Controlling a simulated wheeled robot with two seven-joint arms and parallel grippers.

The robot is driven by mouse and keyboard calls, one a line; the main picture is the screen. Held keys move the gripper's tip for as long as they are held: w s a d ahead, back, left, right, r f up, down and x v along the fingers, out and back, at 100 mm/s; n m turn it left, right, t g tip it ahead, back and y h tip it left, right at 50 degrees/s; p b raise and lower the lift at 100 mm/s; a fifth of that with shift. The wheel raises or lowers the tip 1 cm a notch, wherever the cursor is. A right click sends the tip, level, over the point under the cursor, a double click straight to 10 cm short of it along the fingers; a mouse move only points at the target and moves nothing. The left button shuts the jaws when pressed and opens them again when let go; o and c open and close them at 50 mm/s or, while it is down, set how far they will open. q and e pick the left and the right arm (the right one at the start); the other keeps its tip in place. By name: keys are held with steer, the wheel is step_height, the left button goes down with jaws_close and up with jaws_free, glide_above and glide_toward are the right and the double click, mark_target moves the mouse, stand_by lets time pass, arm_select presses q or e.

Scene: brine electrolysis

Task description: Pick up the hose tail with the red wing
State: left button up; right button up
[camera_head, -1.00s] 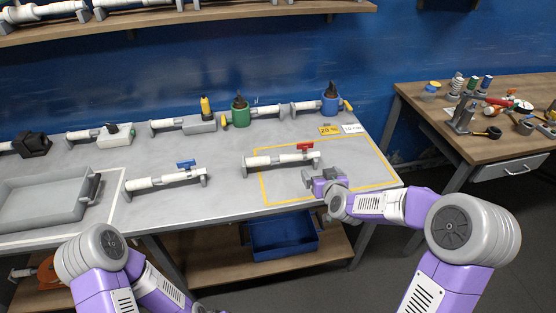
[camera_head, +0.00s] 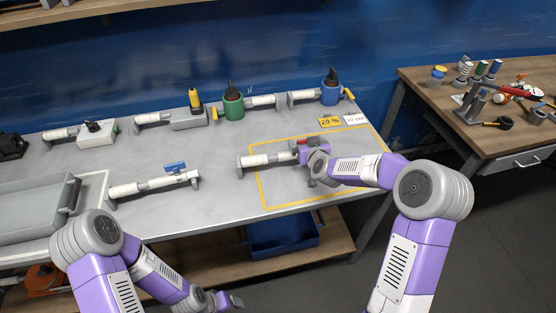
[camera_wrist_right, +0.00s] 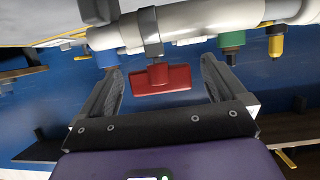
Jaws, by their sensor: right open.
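The hose tail with the red wing (camera_head: 266,159) is a white tube with grey fittings, lying inside the yellow outline on the grey bench. In the head view my right gripper (camera_head: 311,155) is at its right end and hides part of it. In the right wrist view the red wing (camera_wrist_right: 160,78) lies between the two fingers of my right gripper (camera_wrist_right: 160,70), which are open with a gap on each side. The white tube (camera_wrist_right: 205,20) runs across beyond the fingertips. My left gripper (camera_head: 222,301) is low at the bottom, in front of the bench; its jaws are unclear.
A similar tube with a blue wing (camera_head: 155,185) lies to the left, beside a grey tray (camera_head: 30,225). Along the back stand a green holder (camera_head: 233,106), a blue holder (camera_head: 329,94) and further tubes. A wooden table (camera_head: 500,148) with tools is at the right.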

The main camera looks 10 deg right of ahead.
steer(key=shift+w+f, duration=0.1)
steer(key=shift+w, duration=0.2)
steer(key=shift+c, duration=0.3)
steer(key=c, duration=1.4)
steer(key=shift+c, duration=0.3)
